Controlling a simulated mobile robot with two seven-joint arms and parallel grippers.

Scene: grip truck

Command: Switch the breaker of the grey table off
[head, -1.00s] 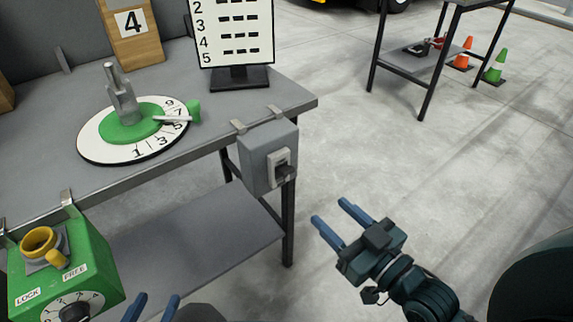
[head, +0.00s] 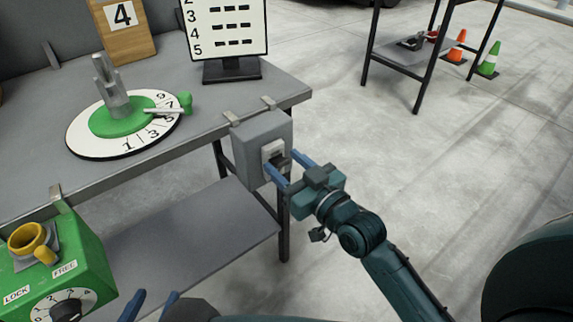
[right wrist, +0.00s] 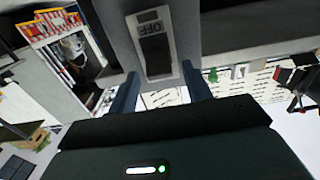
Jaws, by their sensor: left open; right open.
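The grey breaker box (head: 250,160) hangs on the right edge of the grey table (head: 190,150). Its light switch plate with a dark lever faces my right gripper (head: 282,160). In the right wrist view the switch plate (right wrist: 168,70) shows OFF lettering above a dark lever (right wrist: 157,55). My right gripper (right wrist: 159,82) is open, with its two blue fingers on either side of the plate and nothing between them. Whether the fingers touch the box cannot be told. My left gripper (head: 155,296) is open and empty at the bottom edge, beside a green box.
A green box (head: 75,262) with a yellow ring and LOCK/FREE labels hangs on the table's front. A numbered dial (head: 85,143) and a sign stand (head: 230,70) are on top. A lower shelf (head: 190,250) lies beneath. Open floor is right; cones (head: 489,62) stand farther off.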

